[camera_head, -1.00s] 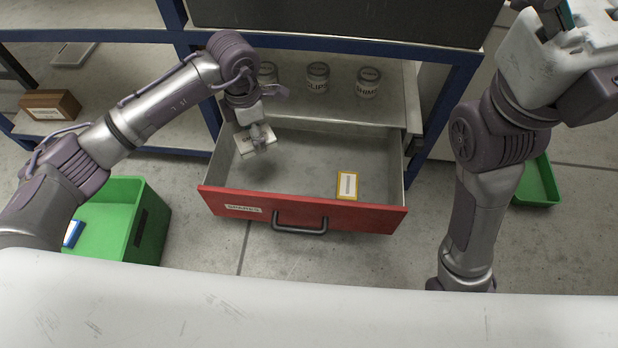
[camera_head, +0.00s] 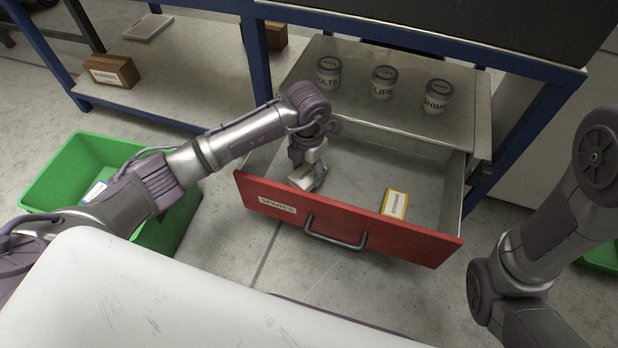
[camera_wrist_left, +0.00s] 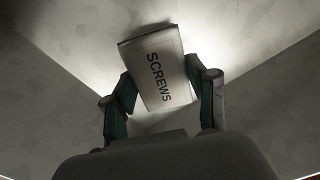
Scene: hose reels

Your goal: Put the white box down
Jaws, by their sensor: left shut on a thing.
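The white box (camera_wrist_left: 160,70), marked SCREWS, is between the two fingers of my left gripper (camera_wrist_left: 162,100) in the left wrist view. In the head view the left gripper (camera_head: 308,176) is shut on the white box (camera_head: 301,179), inside the left part of the open red-fronted drawer (camera_head: 400,236). The box is partly hidden by the gripper and lies low near the drawer floor; I cannot tell whether it touches it. My right arm shows at the right edge, but its gripper is out of view.
A yellow-edged white box (camera_head: 395,205) lies in the drawer's right part. Several labelled jars, one marked CLIPS (camera_head: 382,83), stand on the shelf behind. A green bin (camera_head: 75,170) with a blue item stands at left. The drawer's middle is clear.

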